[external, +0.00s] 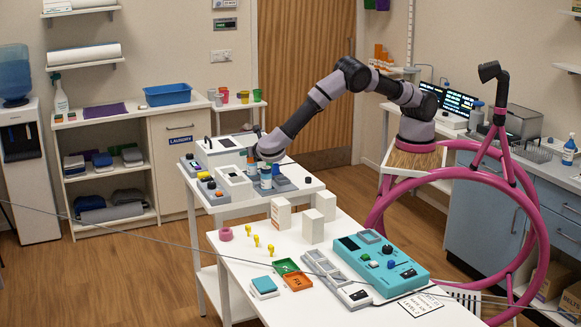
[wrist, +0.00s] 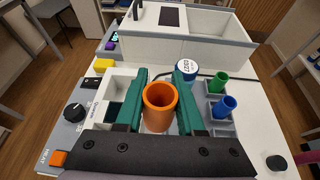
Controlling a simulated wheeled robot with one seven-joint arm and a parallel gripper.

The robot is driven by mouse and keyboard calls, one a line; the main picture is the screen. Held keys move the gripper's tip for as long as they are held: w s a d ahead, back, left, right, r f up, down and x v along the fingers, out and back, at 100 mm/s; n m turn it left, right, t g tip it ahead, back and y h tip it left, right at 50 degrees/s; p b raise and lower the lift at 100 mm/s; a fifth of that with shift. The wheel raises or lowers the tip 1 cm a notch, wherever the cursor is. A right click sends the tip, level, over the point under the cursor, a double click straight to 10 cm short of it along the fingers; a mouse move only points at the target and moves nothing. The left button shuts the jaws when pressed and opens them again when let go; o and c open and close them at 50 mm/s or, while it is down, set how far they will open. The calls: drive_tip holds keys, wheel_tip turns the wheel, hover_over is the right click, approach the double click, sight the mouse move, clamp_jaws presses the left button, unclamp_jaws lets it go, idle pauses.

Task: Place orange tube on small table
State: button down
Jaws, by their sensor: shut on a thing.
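The orange tube (wrist: 160,105) stands upright between the two green fingers of my gripper (wrist: 161,78) in the wrist view, its open top facing the camera. My gripper is shut on it. A pale rack or box sits left of the tube in the wrist view. Whether the tube's lower end touches anything is hidden. A small white table (external: 243,104) with cups stands at the back; which table is the small one is not marked.
A green tube (wrist: 221,82) and a blue tube (wrist: 225,106) stand in grey holders to the right. A white-lidded container (wrist: 186,68) is just beyond the right finger. A large white box-like unit (wrist: 190,38) stands behind. A front table (external: 330,225) holds boxes, trays and a teal device.

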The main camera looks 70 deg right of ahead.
drive_tip(key=d+m+g+h, duration=0.1)
drive_tip(key=d+m, duration=0.1)
drive_tip(key=d, duration=1.9)
drive_tip(key=s+d+f, duration=0.1)
drive_tip(key=s+d, duration=0.3)
drive_tip(key=d, duration=0.5)
drive_tip(key=s+d+f, duration=0.1)
drive_tip(key=s+d, duration=0.3)
drive_tip(key=d, duration=0.4)
drive_tip(key=w+a+r+n+t+y, duration=0.2)
drive_tip(key=a+n, duration=0.1)
drive_tip(key=a, duration=1.1)
drive_tip(key=w+a+r+n+t+y, duration=0.1)
drive_tip(key=w+a+r+n+y, duration=0.1)
drive_tip(key=a, duration=1.2)
drive_tip(key=s+a+f+n+y, duration=0.2)
drive_tip(key=a+n+y, duration=0.3)
drive_tip(key=a, duration=0.8)
drive_tip(key=s+a+f+n+y, duration=0.2)
drive_tip(key=a+n+y, duration=0.3)
drive_tip(key=a, duration=0.9)
drive_tip(key=n+g+y, duration=0.9)
drive_tip(key=n+g, duration=0.4)
drive_tip(key=n, duration=0.1)
hover_over(311, 298)
wheel_tip(311, 298, down, 14)
drive_tip(key=shift+s+r, duration=0.15)
drive_tip(key=shift+r, duration=0.05)
drive_tip(key=shift+f, duration=2.1)
